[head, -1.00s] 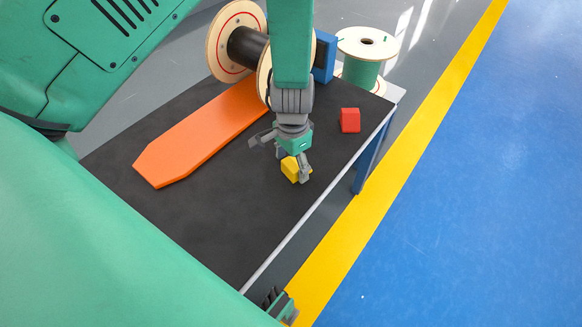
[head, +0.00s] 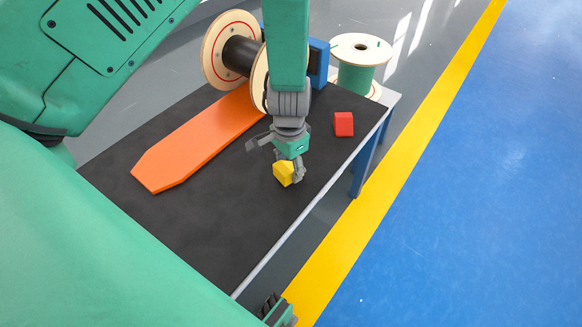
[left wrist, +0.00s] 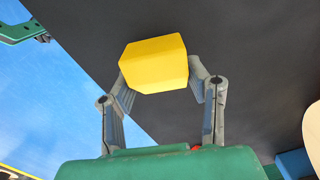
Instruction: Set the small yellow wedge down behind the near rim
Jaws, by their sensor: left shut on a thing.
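The small yellow wedge (head: 283,174) is between the fingers of my left gripper (head: 283,164), over the right part of the dark table top. In the left wrist view, the wedge (left wrist: 153,65) sits at the fingertips, with a finger against each side of it. I cannot tell whether it touches the table. The wooden reel (head: 222,50) lies on its side at the back of the table; its near rim (head: 259,84) is partly hidden behind my left arm. My right gripper (head: 279,311) shows only in part at the bottom edge; its fingers are not clear.
An orange board with a pointed end (head: 185,155) lies left of my left gripper. A red block (head: 344,124) stands to the right. A blue block (head: 319,62) and a green spool (head: 358,75) are at the back. The table's front left area is clear.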

